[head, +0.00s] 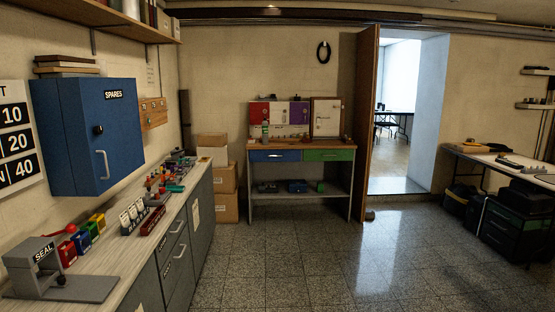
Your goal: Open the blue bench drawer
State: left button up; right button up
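The blue bench drawer (275,156) is the left of two drawers under the top of a small workbench (300,144) at the far wall. Its front looks flush with the bench, with a small pale handle. A green drawer (328,155) sits to its right and also looks shut. Neither of my grippers is in view.
A long counter (150,216) with small items runs along the left, below a blue SPARES cabinet (95,137). Cardboard boxes (225,179) stand left of the bench. An open door (367,120) stands to its right. The tiled floor (300,265) is clear up to the bench.

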aim_at(256, 155)
jog(key=i+z, duration=0.1)
jog(key=i, duration=4.6)
jog(key=i+z, duration=0.1)
jog(key=i, duration=0.5)
jog(key=i+j, duration=0.15)
jog(key=i, duration=0.45)
jog(key=i+j+z, duration=0.15)
jog(key=i, duration=0.45)
jog(key=i+z, duration=0.2)
